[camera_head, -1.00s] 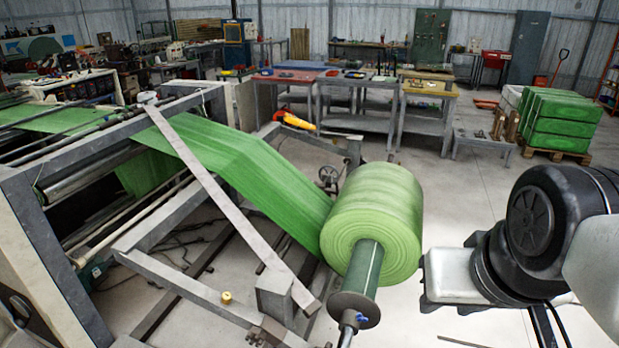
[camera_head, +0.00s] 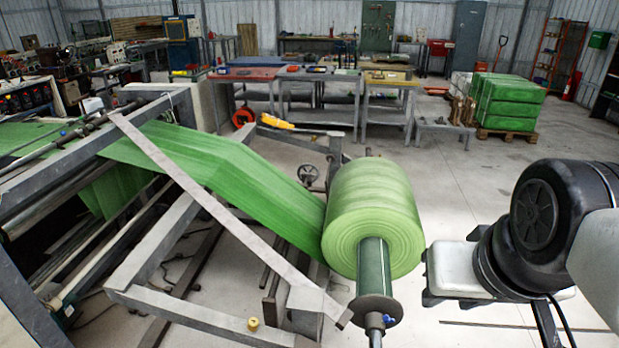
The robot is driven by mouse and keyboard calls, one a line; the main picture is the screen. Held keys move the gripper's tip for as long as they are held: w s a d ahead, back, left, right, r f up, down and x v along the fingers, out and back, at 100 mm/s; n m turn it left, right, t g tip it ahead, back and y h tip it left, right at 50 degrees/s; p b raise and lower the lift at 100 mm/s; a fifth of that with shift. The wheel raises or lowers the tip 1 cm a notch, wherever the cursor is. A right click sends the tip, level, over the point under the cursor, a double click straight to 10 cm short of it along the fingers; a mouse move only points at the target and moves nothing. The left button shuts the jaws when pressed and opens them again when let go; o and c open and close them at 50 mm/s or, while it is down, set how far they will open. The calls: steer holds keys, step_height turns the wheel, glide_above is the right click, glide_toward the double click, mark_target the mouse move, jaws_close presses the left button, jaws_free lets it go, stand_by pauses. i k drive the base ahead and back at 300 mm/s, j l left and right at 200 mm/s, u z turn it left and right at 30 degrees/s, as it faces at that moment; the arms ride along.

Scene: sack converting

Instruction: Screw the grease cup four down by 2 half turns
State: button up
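A small brass-yellow cup (camera_head: 253,324) stands on the grey lower frame beam of the machine, at the bottom left of centre. It looks like a grease cup, but I see no number on it and cannot tell which one it is. Its thread is too small to make out. A part of my arm shows at the right edge, well to the right of the cup.
A large green fabric roll (camera_head: 374,218) on a dark green shaft (camera_head: 372,270) stands right of the cup. A diagonal grey bar (camera_head: 215,205) crosses above the frame. Open concrete floor (camera_head: 490,215) lies at right; workbenches (camera_head: 318,100) and green bales (camera_head: 507,102) stand behind.

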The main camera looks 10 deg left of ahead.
mark_target(253, 322)
steer(key=j, duration=2)
